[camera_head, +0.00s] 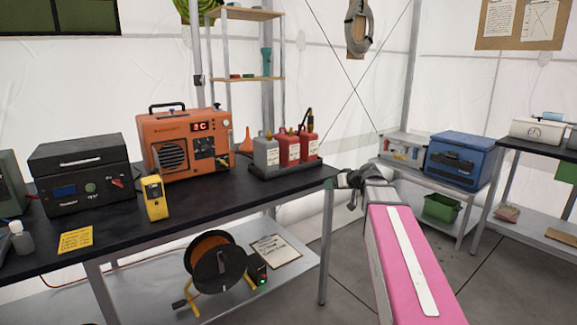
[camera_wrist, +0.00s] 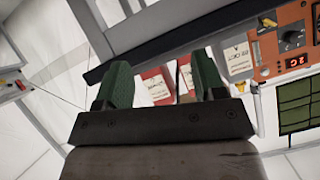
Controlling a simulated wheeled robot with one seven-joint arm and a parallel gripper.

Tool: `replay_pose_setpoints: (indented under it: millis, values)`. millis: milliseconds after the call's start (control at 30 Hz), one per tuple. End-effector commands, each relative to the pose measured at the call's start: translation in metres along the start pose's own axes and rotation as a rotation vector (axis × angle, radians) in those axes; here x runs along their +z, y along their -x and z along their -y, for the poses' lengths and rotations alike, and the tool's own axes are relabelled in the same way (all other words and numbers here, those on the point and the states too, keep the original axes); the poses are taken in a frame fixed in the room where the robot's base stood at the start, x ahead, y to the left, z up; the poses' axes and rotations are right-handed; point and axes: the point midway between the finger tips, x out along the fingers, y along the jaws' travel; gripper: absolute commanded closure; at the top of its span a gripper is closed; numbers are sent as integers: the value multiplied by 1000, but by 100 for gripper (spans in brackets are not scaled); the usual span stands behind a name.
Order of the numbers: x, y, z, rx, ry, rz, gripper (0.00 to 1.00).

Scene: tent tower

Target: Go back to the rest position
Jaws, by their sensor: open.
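My gripper (camera_head: 330,190) reaches out at the end of my pink arm, near the right end of the black-topped workbench (camera_head: 215,199). In the wrist view my gripper (camera_wrist: 162,80) shows two green fingers standing apart, with nothing held between them. Beyond the fingers are the red canisters (camera_wrist: 155,84) with white labels, apart from the gripper as far as I can tell. In the head view the red canisters (camera_head: 289,148) stand beside a grey canister (camera_head: 266,154) in a dark tray (camera_head: 286,170).
An orange heater (camera_head: 186,143), a black case (camera_head: 82,172) and a yellow meter (camera_head: 155,197) stand on the bench. A cable reel (camera_head: 213,264) sits on the shelf below. A side table at right holds a blue box (camera_head: 459,158). Floor between is clear.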

Motion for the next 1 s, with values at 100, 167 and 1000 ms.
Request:
replay_pose_setpoints:
  millis: [100,167,1000]
  values:
    - [76,-16,14,31,-86,180,36]
    - [112,-21,19,57,-129,269,36]
    - [364,18,52,523,-391,912,36]
